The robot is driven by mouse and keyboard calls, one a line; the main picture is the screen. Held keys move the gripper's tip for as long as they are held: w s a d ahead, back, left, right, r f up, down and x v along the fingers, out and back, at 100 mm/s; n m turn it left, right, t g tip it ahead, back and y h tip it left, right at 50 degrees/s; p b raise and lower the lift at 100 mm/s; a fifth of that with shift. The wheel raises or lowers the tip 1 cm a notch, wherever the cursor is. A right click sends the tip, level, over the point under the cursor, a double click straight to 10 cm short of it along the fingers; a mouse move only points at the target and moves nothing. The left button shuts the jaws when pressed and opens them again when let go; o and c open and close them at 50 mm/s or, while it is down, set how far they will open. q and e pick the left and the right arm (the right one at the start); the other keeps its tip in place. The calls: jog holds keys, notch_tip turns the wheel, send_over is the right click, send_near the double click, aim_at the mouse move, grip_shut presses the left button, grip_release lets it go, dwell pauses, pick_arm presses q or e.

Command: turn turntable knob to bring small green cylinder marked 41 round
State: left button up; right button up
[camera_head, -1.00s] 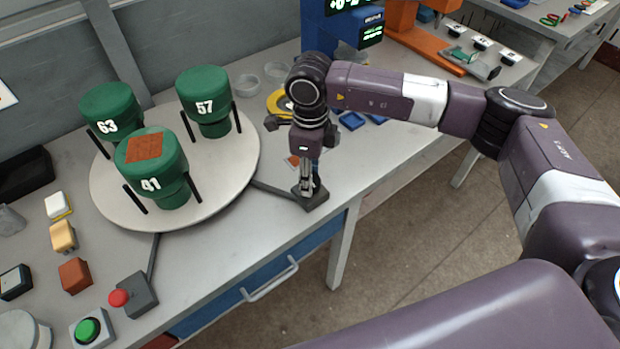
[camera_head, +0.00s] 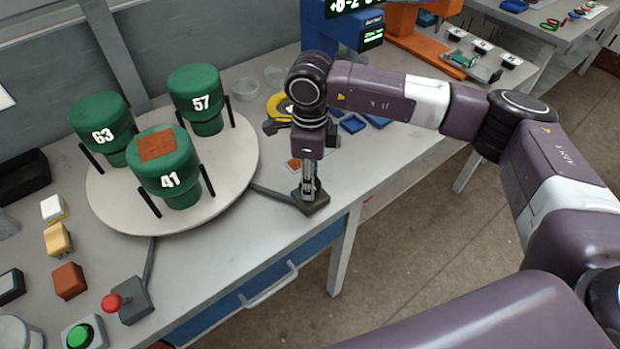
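The round pale turntable (camera_head: 225,190) carries three green cylinders. The cylinder marked 41 (camera_head: 168,180), with a brown-orange patch on top, is at the front. The one marked 57 (camera_head: 199,95) is at the back right, and the one marked 63 (camera_head: 98,120) at the back left. My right gripper (camera_head: 309,190) points down over the dark knob base (camera_head: 316,206) at the table's front edge, right of the turntable. Its fingers are close together on the knob, which they largely hide. My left gripper is not in view.
A red button on a grey box (camera_head: 133,304), a green button (camera_head: 79,336) and several small blocks lie at the left front. A blue device (camera_head: 330,30) and an orange machine (camera_head: 425,40) stand behind my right arm. Black posts stand beside the cylinders.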

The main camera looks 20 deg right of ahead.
jog(key=shift+s+f, duration=0.1)
dwell(0.5)
jog(key=o, duration=1.2)
jog(key=shift+c, duration=0.2)
notch_tip(320, 180, up, 12)
jog(key=shift+d, duration=0.1)
